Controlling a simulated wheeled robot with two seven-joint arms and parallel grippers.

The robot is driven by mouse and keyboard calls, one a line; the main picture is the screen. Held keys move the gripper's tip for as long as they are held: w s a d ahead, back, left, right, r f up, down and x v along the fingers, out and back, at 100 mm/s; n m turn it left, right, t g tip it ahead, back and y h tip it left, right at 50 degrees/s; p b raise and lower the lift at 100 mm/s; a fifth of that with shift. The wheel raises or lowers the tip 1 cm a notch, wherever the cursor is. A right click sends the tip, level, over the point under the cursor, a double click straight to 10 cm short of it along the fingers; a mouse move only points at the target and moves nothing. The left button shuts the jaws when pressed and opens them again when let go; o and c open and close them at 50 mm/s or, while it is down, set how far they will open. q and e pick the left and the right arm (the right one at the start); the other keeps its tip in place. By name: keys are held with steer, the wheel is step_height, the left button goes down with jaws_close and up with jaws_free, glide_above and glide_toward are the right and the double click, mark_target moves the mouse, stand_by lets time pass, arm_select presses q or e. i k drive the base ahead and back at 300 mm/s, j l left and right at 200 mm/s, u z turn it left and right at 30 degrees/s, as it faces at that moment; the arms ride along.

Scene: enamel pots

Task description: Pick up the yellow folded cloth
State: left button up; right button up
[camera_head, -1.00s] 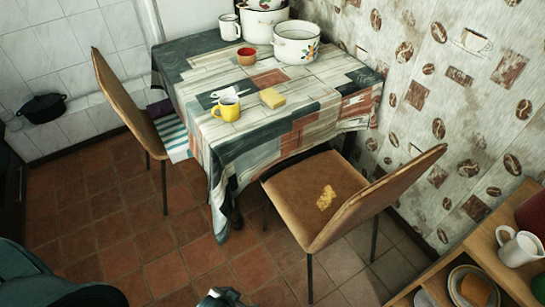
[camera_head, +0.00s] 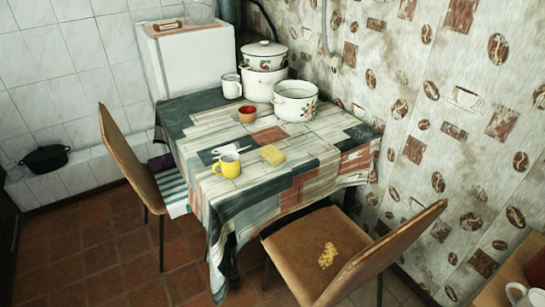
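The yellow folded cloth (camera_head: 272,155) appears as a small flat yellow block on the patterned tablecloth, near the middle of the table (camera_head: 262,178). It lies to the right of a yellow mug (camera_head: 227,165) and a white item on the table, with a small gap between the cloth and the mug. Nothing covers it. Neither of my grippers is in view.
A red-brown cup (camera_head: 247,114), white mug (camera_head: 231,86), open enamel pot (camera_head: 295,101) and stacked lidded pots (camera_head: 264,71) stand farther back. Chairs flank the table at left (camera_head: 130,150) and front right (camera_head: 315,245); a yellow patch marks the right seat. A shelf (camera_head: 505,285) is at lower right.

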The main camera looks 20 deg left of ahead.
mark_target(274, 156)
steer(key=j+z, duration=0.15)
steer(key=z, duration=0.6)
steer(key=k+j+z, duration=0.1)
steer(key=j+z, duration=0.2)
steer(key=j, duration=0.15)
steer(key=k+j+z, duration=0.15)
steer(key=j+z, duration=0.15)
steer(key=k+j+z, duration=0.3)
steer(key=j, duration=0.15)
steer(key=k+j, duration=0.25)
steer(key=j, duration=0.2)
steer(key=k+j+z, duration=0.1)
steer(key=k+j, duration=0.15)
steer(key=j, duration=0.2)
steer(key=k+j, duration=0.25)
steer(key=j, duration=0.15)
steer(key=j+z, duration=0.05)
